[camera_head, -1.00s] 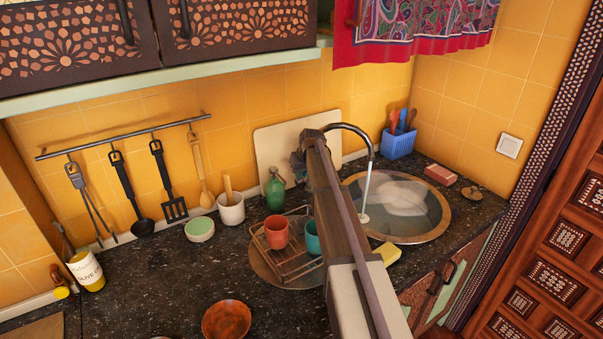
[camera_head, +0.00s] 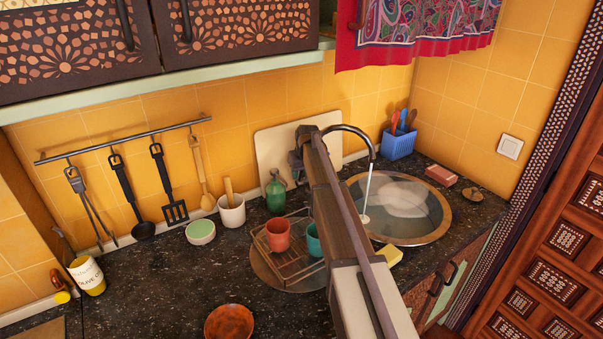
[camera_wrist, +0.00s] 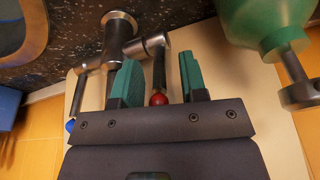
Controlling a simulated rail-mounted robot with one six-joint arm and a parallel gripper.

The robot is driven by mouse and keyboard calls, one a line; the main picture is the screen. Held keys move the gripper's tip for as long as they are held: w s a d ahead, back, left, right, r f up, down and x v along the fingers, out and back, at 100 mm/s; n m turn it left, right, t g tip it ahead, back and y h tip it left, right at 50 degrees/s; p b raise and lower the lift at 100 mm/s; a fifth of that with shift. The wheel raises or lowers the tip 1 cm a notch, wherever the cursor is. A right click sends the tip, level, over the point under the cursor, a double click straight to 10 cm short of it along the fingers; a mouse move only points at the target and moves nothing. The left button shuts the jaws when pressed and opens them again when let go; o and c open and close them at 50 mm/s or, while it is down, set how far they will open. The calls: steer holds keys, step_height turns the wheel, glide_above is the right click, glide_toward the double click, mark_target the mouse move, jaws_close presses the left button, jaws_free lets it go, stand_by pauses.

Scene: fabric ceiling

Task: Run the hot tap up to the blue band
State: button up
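The tap's steel body (camera_wrist: 118,35) stands on the dark counter in the wrist view. One lever ends in a red ball (camera_wrist: 158,99); another ends in a blue tip (camera_wrist: 71,125) at the left. My gripper (camera_wrist: 158,62) is open, its two green fingers on either side of the red-tipped lever, with a gap to the right finger. In the head view my gripper (camera_head: 297,160) is small and dark behind my arm. The spout (camera_head: 350,128) pours a thin stream (camera_head: 367,190) into the round sink (camera_head: 440,232). I cannot make out a blue band.
A green bottle (camera_head: 275,192) stands close beside my gripper and also shows in the wrist view (camera_wrist: 262,22). A cutting board (camera_head: 270,140) leans on the wall behind. A rack (camera_head: 285,262) with two cups stands in front. A yellow sponge (camera_head: 394,255) lies by the sink.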

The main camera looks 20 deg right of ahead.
steer(key=p+v, duration=1)
steer(key=shift+r, duration=0.35)
steer(key=shift+s, duration=0.1)
steer(key=shift+c, duration=0.2)
